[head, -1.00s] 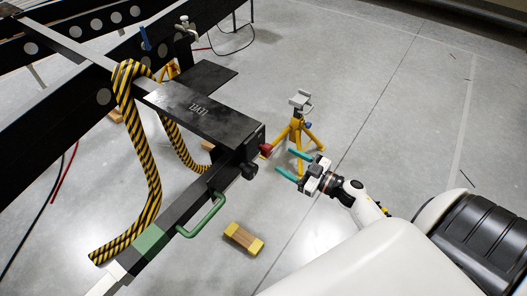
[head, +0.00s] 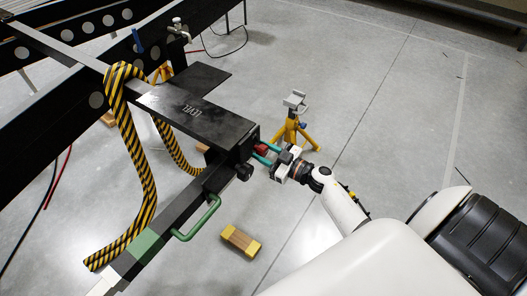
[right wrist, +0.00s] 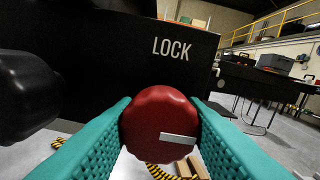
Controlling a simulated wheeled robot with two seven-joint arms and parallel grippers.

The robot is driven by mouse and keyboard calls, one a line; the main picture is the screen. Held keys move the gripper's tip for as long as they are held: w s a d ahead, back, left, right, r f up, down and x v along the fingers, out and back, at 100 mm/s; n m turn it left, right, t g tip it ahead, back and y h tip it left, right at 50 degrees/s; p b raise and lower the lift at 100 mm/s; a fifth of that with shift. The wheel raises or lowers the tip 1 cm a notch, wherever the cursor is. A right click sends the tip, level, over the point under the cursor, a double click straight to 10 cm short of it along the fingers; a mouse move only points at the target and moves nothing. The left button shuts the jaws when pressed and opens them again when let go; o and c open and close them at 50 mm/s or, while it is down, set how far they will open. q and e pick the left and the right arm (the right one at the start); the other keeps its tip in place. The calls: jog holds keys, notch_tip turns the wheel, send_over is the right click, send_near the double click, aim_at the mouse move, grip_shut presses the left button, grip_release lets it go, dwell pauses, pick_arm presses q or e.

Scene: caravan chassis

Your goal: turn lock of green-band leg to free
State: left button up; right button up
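The green-band leg is a black beam with a green band (head: 146,243) and a green handle (head: 200,220), running to the lower left in the head view. Its lock is a red round knob (right wrist: 160,125) with a pale bar mark, below the white word LOCK on the black housing (right wrist: 130,50). The knob also shows in the head view (head: 261,149). My right gripper (head: 264,153) has its teal fingers open, one on each side of the knob; in the right wrist view (right wrist: 160,130) I cannot tell if they touch it. My left gripper is not in view.
A black knob (head: 244,172) sits beside the red one. A black plate (head: 190,105) lies above. A yellow-black striped strap (head: 130,150) hangs over the frame.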

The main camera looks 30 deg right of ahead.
jog(key=c, duration=0.3)
